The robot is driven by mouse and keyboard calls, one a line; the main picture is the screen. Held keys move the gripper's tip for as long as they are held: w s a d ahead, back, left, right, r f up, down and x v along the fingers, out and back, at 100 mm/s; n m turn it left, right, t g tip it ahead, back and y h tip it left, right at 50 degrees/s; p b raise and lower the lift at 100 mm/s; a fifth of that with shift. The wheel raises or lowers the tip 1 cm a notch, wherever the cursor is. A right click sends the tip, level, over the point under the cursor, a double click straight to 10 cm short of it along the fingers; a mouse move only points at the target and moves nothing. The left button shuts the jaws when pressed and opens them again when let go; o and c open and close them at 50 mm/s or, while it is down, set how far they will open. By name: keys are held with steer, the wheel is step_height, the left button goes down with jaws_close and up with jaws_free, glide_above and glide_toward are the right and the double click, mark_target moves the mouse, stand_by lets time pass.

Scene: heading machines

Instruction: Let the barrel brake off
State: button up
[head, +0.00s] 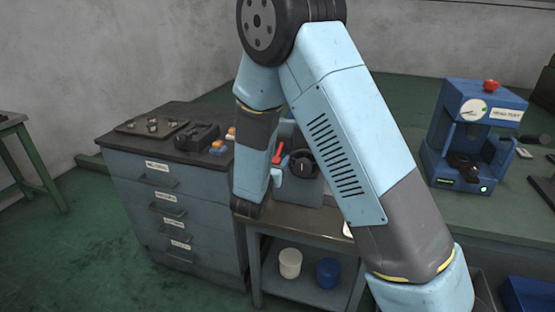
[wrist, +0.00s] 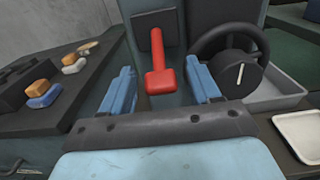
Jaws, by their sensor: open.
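A red lever (wrist: 161,55) with a wide red grip at its lower end stands out from a dark plate on a grey-blue machine face, in the middle of the wrist view. It also shows in the head view (head: 277,155), just beside my arm. My gripper (wrist: 160,68) is open, its two blue fingers apart on either side of the lever's grip, with gaps visible on both sides. Whether the grip lies fully between the fingers in depth I cannot tell. A black handwheel (wrist: 235,68) with a white mark on its hub is right of the lever.
A grey tray (wrist: 275,92) and a white dish (wrist: 300,133) lie right of the machine. Left is a dark-topped drawer cabinet (head: 165,190) with small orange and blue parts. A blue heading machine (head: 468,135) stands on the green bench at right. Pots sit on a lower shelf.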

steer(key=shift+x, duration=0.8)
jaws_close()
